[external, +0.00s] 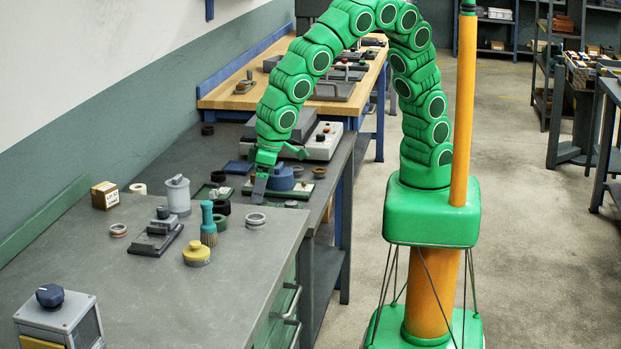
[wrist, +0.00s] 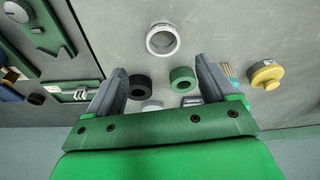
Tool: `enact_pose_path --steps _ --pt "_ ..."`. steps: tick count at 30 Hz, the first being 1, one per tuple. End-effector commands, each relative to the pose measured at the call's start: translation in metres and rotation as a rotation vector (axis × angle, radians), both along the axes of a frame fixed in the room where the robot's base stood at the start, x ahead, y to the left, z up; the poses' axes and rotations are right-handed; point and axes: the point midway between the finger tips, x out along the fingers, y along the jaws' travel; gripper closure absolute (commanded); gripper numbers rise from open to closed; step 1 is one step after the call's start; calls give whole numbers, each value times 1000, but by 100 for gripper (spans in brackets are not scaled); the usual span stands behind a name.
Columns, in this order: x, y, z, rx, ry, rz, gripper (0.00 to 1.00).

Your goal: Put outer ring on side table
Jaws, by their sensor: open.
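My gripper (external: 262,186) points down over the far part of the grey bench. In the wrist view its two fingers (wrist: 160,66) are apart with nothing held between them. A pale metal ring (wrist: 163,39) lies flat just beyond the fingertips; a silver ring also lies on the near grey table (external: 193,285) in the external view (external: 255,220). A black ring (wrist: 140,87) and a green ring (wrist: 183,80) lie between the fingers in the picture, on the surface below. I cannot tell for certain which ring is the outer ring, or which surface is the side table.
A yellow-topped pot (external: 196,252), a teal brush (external: 208,224), a grey canister (external: 178,194) and a dark fixture (external: 156,236) stand near the rings. A blue round part (external: 282,178) sits close beside my gripper. The near table's front is mostly clear.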

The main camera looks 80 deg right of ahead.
Motion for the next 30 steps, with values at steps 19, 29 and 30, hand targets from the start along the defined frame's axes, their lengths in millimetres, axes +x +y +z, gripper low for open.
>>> enact_pose_path --steps 19,29,30 --pt "11 9 -11 -24 241 -205 15" --pt "11 9 -36 -25 242 -205 15" --pt "11 9 -41 -25 242 -205 15"
